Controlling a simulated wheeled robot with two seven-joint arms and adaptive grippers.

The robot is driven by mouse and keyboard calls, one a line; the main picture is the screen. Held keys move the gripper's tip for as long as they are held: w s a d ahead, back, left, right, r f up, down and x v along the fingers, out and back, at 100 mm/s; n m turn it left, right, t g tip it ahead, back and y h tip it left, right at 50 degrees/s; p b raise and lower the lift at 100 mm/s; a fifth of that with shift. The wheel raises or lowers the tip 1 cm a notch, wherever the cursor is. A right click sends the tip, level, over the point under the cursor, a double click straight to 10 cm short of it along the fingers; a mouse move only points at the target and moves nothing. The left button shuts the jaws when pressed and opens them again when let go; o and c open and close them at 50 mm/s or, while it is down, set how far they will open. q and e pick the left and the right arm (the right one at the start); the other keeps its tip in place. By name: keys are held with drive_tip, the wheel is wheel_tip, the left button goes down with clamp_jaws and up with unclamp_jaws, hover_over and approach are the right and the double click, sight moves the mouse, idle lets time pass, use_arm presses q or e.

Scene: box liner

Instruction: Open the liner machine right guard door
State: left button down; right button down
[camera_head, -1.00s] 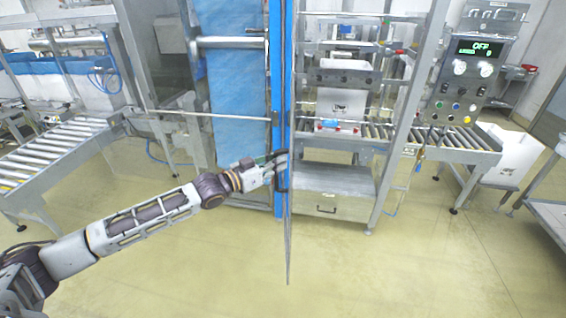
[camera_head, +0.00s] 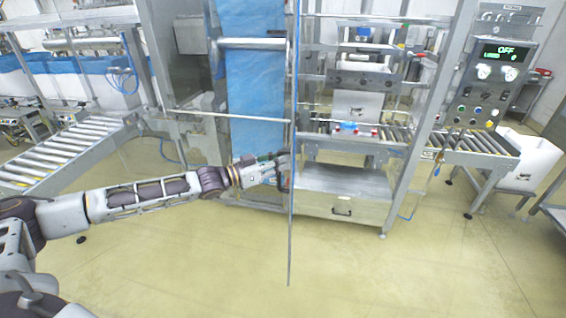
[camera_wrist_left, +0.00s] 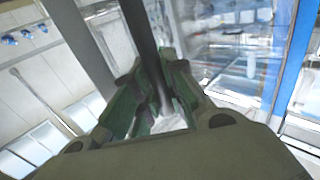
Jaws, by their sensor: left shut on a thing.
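The right guard door (camera_head: 291,232) of the liner machine shows nearly edge-on in the head view, as a thin vertical strip standing out from the machine toward me. The opening to its right lies uncovered. My left gripper (camera_head: 282,166) reaches in from the left and is shut on the door handle at the strip. In the left wrist view, the handle (camera_wrist_left: 143,35) is a dark bar running down between the fingers of my left gripper (camera_wrist_left: 155,88). The fingertips' exact contact is partly hidden. My right gripper is not in view.
A control panel (camera_head: 490,82) reading OFF stands at the right. A roller conveyor (camera_head: 480,142) runs right from the machine, and another (camera_head: 55,160) stands at the left. A grey drawer unit (camera_head: 340,205) sits low in the machine. The yellow floor (camera_head: 400,280) in front is clear.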

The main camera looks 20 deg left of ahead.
use_arm(q)
drive_tip(key=shift+s+d+f, duration=0.1)
drive_tip(key=shift+s+f, duration=0.05)
drive_tip(key=shift+f, duration=0.1)
drive_tip(key=c, duration=1.8)
unclamp_jaws()
drive_tip(key=o, duration=0.3)
drive_tip(key=shift+s+r, duration=0.1)
drive_tip(key=shift+r, duration=0.05)
drive_tip(key=shift+o, duration=0.2)
drive_tip(key=shift+r, duration=0.1)
drive_tip(key=v, duration=1.2)
